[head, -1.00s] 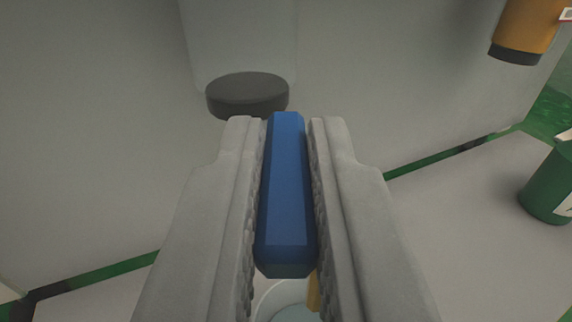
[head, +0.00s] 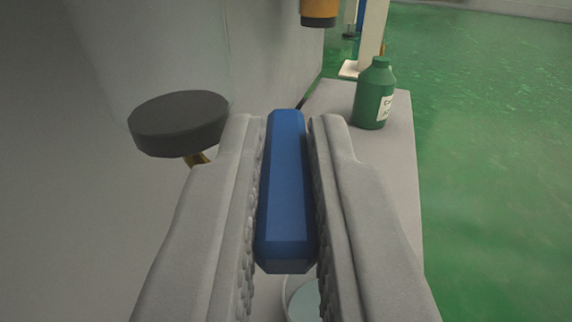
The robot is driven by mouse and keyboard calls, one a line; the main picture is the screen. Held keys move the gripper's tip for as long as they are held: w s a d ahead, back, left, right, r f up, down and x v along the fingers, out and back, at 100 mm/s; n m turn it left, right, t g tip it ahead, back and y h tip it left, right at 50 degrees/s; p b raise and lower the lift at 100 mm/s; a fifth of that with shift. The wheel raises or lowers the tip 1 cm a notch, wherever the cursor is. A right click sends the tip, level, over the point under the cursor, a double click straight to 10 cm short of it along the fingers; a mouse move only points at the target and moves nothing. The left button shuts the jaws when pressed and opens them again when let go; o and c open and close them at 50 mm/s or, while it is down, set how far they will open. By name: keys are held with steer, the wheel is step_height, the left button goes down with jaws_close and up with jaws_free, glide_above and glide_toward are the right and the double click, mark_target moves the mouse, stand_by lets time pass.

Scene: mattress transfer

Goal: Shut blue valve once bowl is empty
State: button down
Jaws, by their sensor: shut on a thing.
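The blue valve handle (head: 286,190) is a long bar between the two grey fingers of my gripper (head: 287,165) in the head view. My gripper is shut on it, with a finger along each side. A pale bowl (head: 301,292) shows partly below the handle, at the bottom of the view. Its inside is mostly hidden by my right finger and the handle, and a light bluish-grey surface shows in it. I cannot tell whether it is empty.
A dark round cap (head: 180,122) under a translucent vessel is left of my gripper. A green bottle (head: 374,95) stands on the grey ledge (head: 396,150) at right. An orange cylinder (head: 318,12) hangs at the top. Green floor (head: 490,170) lies open to the right.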

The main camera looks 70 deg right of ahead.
steer(key=shift+w+a+m+g+h, duration=0.1)
steer(key=shift+w+m+g+h, duration=0.1)
steer(key=shift+m+g, duration=0.55)
steer(key=shift+w+m+g+h, duration=0.2)
steer(key=shift+m+g, duration=0.25)
steer(key=shift+g, duration=0.6)
steer(key=c, duration=1.4)
jaws_free()
steer(key=shift+c, duration=0.2)
